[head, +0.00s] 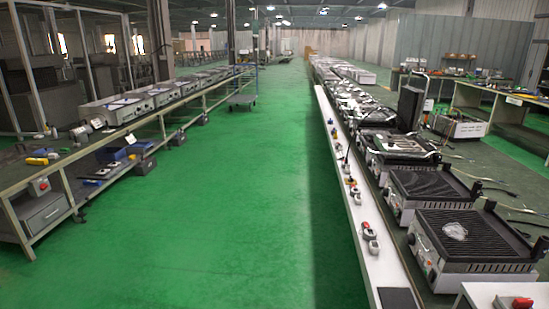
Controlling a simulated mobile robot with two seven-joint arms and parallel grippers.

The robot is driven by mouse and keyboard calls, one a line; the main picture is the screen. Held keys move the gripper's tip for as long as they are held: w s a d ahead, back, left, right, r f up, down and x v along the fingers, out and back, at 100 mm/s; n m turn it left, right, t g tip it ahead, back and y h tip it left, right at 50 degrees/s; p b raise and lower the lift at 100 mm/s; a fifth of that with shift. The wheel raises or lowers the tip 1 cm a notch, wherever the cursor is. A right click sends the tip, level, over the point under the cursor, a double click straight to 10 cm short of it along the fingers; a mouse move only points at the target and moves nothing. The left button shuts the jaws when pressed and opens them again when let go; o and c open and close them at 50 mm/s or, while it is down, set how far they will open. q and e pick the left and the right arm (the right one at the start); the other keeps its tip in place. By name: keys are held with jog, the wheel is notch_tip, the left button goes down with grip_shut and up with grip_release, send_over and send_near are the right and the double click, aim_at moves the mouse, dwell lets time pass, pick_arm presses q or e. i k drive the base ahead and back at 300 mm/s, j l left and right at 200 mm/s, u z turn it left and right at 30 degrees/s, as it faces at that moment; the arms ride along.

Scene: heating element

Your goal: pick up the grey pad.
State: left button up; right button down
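A flat dark grey square pad (397,299) lies at the near end of the long white ledge (356,210), at the bottom edge of the head view. Its front part may be cut off by the frame. A small light silvery-grey piece (455,231) lies on the black ribbed plate of the nearest grill (470,236). I cannot tell from this view which one the task calls the grey pad. Neither of my grippers shows in this view.
Several grills and metal units line the right bench. Small red-and-grey switch boxes (370,240) sit along the ledge. A white surface with a red button (522,302) is at bottom right. A workbench (60,170) with tools stands left. The green floor (230,220) between is clear.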

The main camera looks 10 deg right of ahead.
aim_at(385, 132)
jog(key=i+z, duration=0.35)
jog(key=i, duration=1)
jog(key=i+z, duration=0.2)
jog(key=i, duration=0.2)
jog(key=i+j+z, duration=0.2)
jog(key=i, duration=0.2)
jog(key=i+j+z, duration=0.1)
jog(key=i+z, duration=0.15)
jog(key=i, duration=0.15)
jog(key=i+j+z, duration=0.25)
jog(key=i, duration=0.2)
jog(key=i+j+z, duration=0.25)
jog(key=i, duration=0.15)
jog(key=i+z, duration=0.1)
jog(key=z, duration=0.65)
jog(key=i+j+z, duration=0.15)
jog(key=j+z, duration=0.2)
jog(key=i+j+z, duration=0.15)
jog(key=j+z, duration=0.25)
jog(key=i+j+z, duration=0.15)
jog(key=j, duration=0.3)
jog(key=j+z, duration=0.15)
jog(key=j, duration=0.35)
jog(key=i+j, duration=0.1)
jog(key=j, duration=0.8)
jog(key=z, duration=0.05)
